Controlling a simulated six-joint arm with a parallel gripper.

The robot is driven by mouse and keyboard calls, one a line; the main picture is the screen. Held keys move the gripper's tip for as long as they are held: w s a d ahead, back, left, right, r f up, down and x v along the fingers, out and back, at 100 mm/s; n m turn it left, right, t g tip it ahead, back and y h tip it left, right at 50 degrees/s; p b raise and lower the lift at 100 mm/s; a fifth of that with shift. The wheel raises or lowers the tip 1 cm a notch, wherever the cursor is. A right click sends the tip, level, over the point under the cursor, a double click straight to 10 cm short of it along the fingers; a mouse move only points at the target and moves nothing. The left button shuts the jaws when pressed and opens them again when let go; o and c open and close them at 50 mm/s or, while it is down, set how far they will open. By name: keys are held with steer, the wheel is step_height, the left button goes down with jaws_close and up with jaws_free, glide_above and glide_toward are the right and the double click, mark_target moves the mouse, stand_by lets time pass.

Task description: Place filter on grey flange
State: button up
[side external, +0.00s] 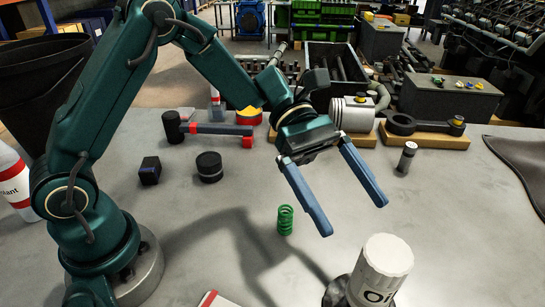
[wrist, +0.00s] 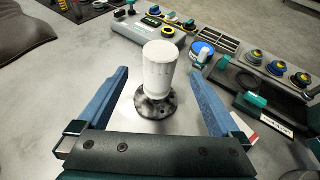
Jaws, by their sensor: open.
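The filter (side external: 380,268) is a white cylinder with dark "Oi" lettering, near the lower right in the side view. In the wrist view the filter (wrist: 160,71) stands upright, and its lower end meets the grey flange (wrist: 142,107), a mottled disc with holes. The flange (side external: 335,292) shows only partly in the side view, at the filter's lower left. Whether the filter is fully seated cannot be told. My gripper (side external: 353,217) is open and empty, with its blue fingers clear of the filter. In the wrist view the filter appears between the fingers, beyond them.
A green spring (side external: 285,220) stands on the bench left of the filter. A piston (side external: 352,114) is behind my gripper. Open grey bench lies right of my gripper.

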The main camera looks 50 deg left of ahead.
steer(key=s+a+r+m+t+y, duration=0.1)
steer(key=s+a+m+t+y, duration=0.3)
steer(key=s+a+m+y, duration=0.2)
steer(key=s+a+m+t+y, duration=0.4)
steer(key=s+a+m+y, duration=0.2)
steer(key=a+m, duration=0.3)
steer(key=shift+a+r+m+y, duration=0.4)
steer(key=shift+a+y, duration=0.3)
steer(key=shift+a, duration=0.45)
